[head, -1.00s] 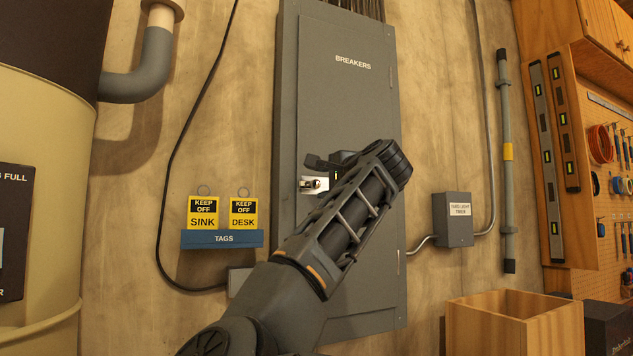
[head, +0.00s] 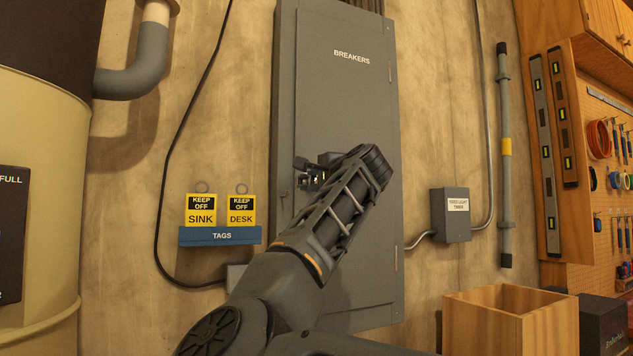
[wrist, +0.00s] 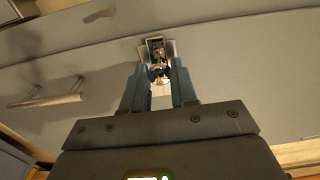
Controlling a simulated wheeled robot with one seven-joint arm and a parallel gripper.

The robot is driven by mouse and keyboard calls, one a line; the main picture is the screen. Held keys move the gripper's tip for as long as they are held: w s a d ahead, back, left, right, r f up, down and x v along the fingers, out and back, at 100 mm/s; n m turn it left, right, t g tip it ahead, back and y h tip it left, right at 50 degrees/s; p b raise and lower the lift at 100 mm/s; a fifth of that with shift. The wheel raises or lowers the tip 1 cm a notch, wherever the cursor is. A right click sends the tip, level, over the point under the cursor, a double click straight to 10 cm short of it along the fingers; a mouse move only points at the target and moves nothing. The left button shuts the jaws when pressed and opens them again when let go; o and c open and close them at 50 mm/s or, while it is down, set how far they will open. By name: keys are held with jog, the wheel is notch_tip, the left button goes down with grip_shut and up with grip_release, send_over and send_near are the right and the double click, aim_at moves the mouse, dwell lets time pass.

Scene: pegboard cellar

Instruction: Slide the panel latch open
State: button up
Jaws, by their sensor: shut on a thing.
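The grey breaker panel (head: 350,110), marked BREAKERS, is on the wall in the middle of the head view. Its latch (head: 317,178) is at the left side of the door, mostly hidden by my gripper (head: 312,173). In the wrist view the latch (wrist: 155,47) is a shiny metal plate with a small knob (wrist: 160,75). My gripper (wrist: 159,84) has its two blue-grey fingers on either side of the knob and is shut on it. The door looks flush with its frame.
A blue TAGS rack (head: 220,236) with two yellow KEEP OFF tags is left of the panel. An open wooden crate (head: 510,310) stands at lower right. A large beige tank (head: 50,170) fills the left edge.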

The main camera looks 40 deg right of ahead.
grip_shut()
jog(key=d, duration=0.1)
jog(key=s+d, duration=0.1)
jog(key=d, duration=0.1)
jog(key=shift+d, duration=0.15)
jog(key=o, duration=0.6)
grip_release()
jog(key=shift+b+v, duration=1.05)
jog(key=shift+v, duration=2.8)
